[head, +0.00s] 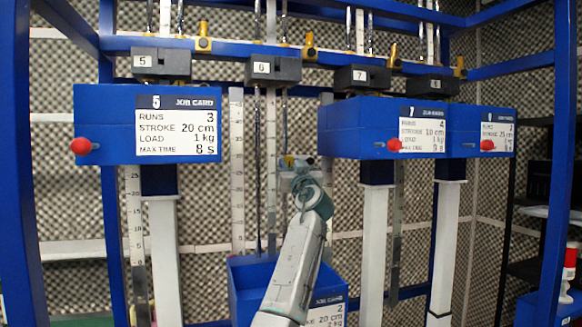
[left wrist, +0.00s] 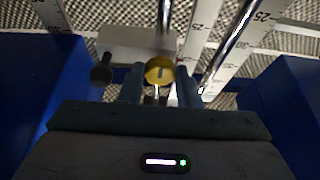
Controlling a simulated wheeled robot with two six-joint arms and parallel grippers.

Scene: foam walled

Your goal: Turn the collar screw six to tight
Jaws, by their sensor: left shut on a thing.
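My left gripper (head: 298,163) is raised in front of station six, below the block marked 6 (head: 272,70). In the left wrist view, the two fingers (left wrist: 159,80) are closed in on either side of a round brass screw head with a dark slot, the collar screw (left wrist: 159,70). The screw sits at a pale grey block, the collar (left wrist: 130,42). A dark round knob (left wrist: 101,73) shows left of the fingers. In the head view my gripper largely hides the screw and collar. How tight the screw is cannot be seen. My right gripper is not in view.
Blue boxes with job cards stand at station five (head: 108,150) and station seven (head: 340,130), left and right of my arm. A lower blue box (head: 250,275) is partly behind my arm. Rods and scales (head: 237,150) run close by.

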